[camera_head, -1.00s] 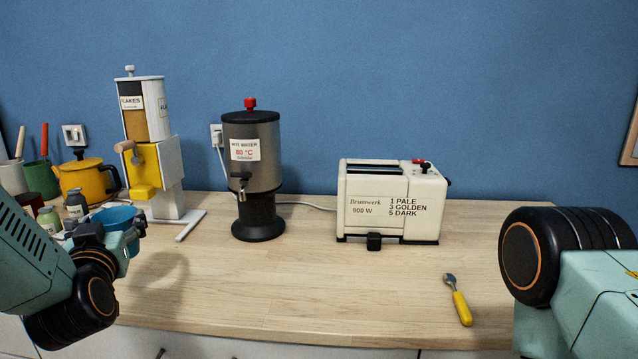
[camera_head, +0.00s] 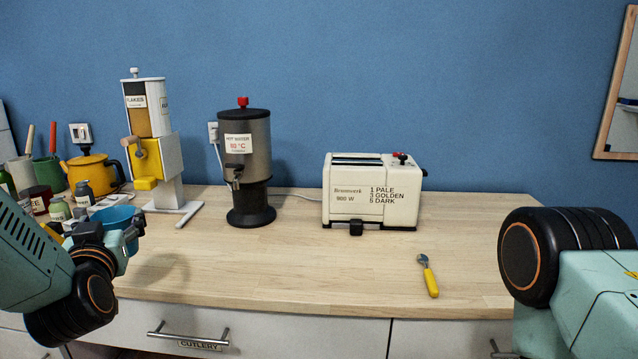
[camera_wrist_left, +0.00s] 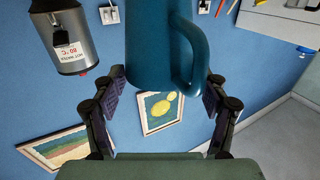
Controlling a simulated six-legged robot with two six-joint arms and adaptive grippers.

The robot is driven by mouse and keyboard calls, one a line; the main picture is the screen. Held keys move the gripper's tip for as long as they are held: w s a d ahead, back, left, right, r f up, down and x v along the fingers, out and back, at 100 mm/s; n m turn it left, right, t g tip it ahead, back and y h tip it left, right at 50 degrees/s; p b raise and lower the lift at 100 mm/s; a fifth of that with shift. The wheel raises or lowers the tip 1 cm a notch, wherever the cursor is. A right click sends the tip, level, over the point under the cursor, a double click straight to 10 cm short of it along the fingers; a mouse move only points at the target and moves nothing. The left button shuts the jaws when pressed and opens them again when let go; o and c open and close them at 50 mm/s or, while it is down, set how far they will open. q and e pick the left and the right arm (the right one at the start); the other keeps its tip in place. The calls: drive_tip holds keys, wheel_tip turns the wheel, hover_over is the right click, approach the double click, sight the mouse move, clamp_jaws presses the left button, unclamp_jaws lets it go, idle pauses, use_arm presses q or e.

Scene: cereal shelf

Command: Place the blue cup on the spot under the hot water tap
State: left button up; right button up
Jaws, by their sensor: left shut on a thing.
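The blue cup (camera_head: 113,217) is held in my left gripper (camera_head: 112,232) at the left, above the counter. In the left wrist view the cup (camera_wrist_left: 160,50) is large between the two fingers (camera_wrist_left: 163,100), with its handle to the right. The hot water dispenser (camera_head: 258,160) stands right of the cup, a grey cylinder with a red knob and a tap (camera_head: 235,172) at its front. Its round black base (camera_head: 251,216) is empty under the tap. The dispenser also shows in the left wrist view (camera_wrist_left: 68,35). My right gripper is outside the views; only part of my right arm shows.
A flakes dispenser (camera_head: 157,150) stands behind the cup, with a yellow teapot (camera_head: 90,172) and several jars further left. A toaster (camera_head: 370,192) is to the right, and a yellow-handled utensil (camera_head: 430,278) lies before it. The counter (camera_head: 290,255) between is clear.

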use_arm(q)
drive_tip(key=shift+a+f, duration=0.2)
drive_tip(key=s+d+f+m+t+h, duration=0.15)
drive_tip(key=s+d+m+h, duration=0.25)
drive_tip(key=d+m+h, duration=0.55)
drive_tip(key=s+d+f+g+h, duration=0.2)
drive_tip(key=s+d+f+h, duration=0.4)
drive_tip(key=s+f, duration=0.6)
wheel_tip(320, 180, down, 3)
drive_tip(key=d, duration=0.2)
drive_tip(key=shift+s+d+f+m, duration=0.15)
drive_tip(key=shift+d+m, duration=0.2)
drive_tip(key=shift+d, duration=0.05)
drive_tip(key=shift+d, duration=0.1)
